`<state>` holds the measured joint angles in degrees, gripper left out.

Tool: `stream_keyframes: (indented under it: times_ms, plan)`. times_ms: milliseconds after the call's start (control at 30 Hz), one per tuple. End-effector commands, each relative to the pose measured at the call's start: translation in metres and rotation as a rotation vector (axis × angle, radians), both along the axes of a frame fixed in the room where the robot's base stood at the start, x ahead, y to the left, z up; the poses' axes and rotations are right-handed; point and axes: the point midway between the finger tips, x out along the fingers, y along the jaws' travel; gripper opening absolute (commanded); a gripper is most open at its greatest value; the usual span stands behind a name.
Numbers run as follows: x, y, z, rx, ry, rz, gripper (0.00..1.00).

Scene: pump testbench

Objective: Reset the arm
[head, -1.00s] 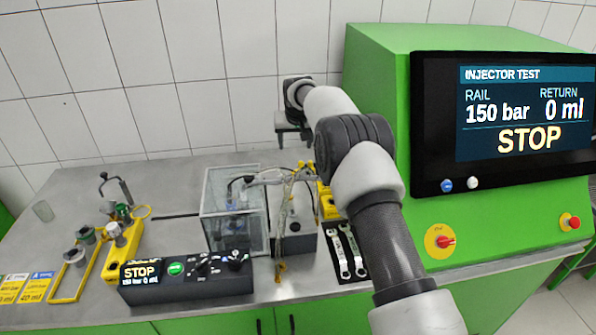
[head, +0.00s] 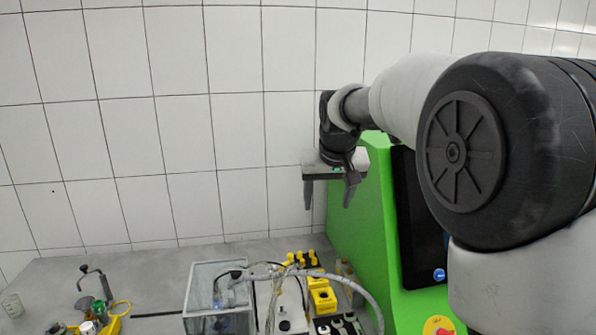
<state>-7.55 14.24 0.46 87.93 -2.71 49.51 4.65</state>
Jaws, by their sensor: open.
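My arm reaches in from the right of the head view, with a large joint close to the camera. My gripper (head: 328,197) hangs high above the back of the bench, in front of the tiled wall and beside the left side of the green test machine (head: 357,235). Its two fingers point down and stand apart, with nothing between them. It touches nothing that I can see.
The air left of my gripper is clear.

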Motion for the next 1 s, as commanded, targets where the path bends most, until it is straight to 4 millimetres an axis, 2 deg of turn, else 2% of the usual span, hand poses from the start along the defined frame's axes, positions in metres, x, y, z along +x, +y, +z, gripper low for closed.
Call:
stream_keyframes:
  times_ms: [33,200,267,300,400,500,600,700,1000]
  plan:
    - [-0.032,-0.012,0.014,0.001,-0.006,-0.01,0.61]
    - [-0.132,-0.04,0.029,0.001,-0.005,-0.032,0.61]
    - [-0.168,-0.048,0.026,0.001,-0.004,-0.039,0.61]
    - [-0.191,-0.053,0.023,0.001,-0.004,-0.046,0.61]
    - [-0.246,-0.062,0.009,0.002,-0.002,-0.057,0.61]
    - [-0.289,-0.068,-0.01,0.004,-0.001,-0.067,0.61]
    - [-0.317,-0.072,-0.026,0.005,0.001,-0.074,0.61]
    - [-0.333,-0.073,-0.037,0.005,0.003,-0.078,0.61]
    - [-0.338,-0.073,-0.042,0.006,0.005,-0.079,0.61]
